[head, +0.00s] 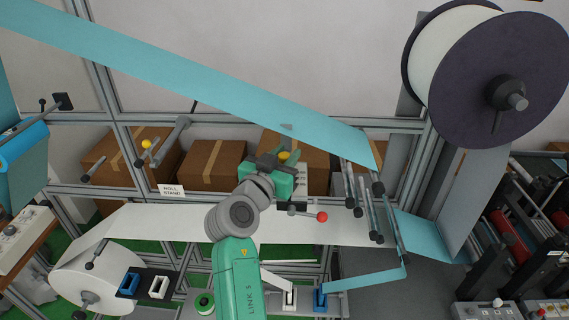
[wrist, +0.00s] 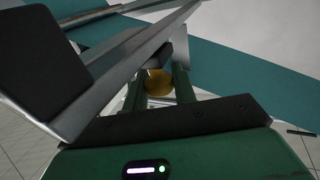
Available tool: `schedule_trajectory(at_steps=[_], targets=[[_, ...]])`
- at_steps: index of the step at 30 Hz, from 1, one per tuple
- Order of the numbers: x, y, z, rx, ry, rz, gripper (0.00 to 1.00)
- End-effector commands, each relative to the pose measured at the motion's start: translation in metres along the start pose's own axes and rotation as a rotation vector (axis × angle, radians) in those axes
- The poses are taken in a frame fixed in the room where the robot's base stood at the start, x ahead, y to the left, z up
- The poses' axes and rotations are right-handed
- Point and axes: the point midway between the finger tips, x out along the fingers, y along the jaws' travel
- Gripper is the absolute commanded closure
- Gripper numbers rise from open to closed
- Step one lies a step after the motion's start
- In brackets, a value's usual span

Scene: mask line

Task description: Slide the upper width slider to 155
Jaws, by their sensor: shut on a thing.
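My gripper (head: 287,155) is in the middle of the head view, in front of the cardboard boxes and below the slanting blue web. Its two green fingers are shut on a yellow round knob (head: 283,156), which looks like the upper width slider's knob. In the wrist view the yellow knob (wrist: 158,83) sits between the fingers (wrist: 158,88), beneath a grey metal bar (wrist: 125,65). A small pale plate with dark marks (head: 301,174) is partly visible just right of my gripper. Its numbers and the slider's reading cannot be read.
A red ball knob (head: 322,216) sticks out right of my wrist, above the white web (head: 150,222). Several steel rollers (head: 362,200) stand to the right. Another yellow knob (head: 146,144) is on the frame at left. The blue web (head: 220,85) runs overhead.

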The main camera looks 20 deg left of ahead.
Motion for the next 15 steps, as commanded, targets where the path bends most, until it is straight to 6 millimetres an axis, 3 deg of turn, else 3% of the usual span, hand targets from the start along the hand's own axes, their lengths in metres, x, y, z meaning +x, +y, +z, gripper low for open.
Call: schedule_trajectory(at_steps=[3, 4, 6, 15], targets=[[0.0002, -0.0012, 0.0034, 0.0, -0.007, -0.003, 1.0], [0.0002, -0.0012, 0.0035, 0.0, -0.007, -0.003, 0.67], [0.0002, -0.0012, 0.0033, 0.0, -0.007, -0.003, 0.55], [-0.0033, -0.0012, 0.0027, 0.001, -0.004, -0.002, 0.55]])
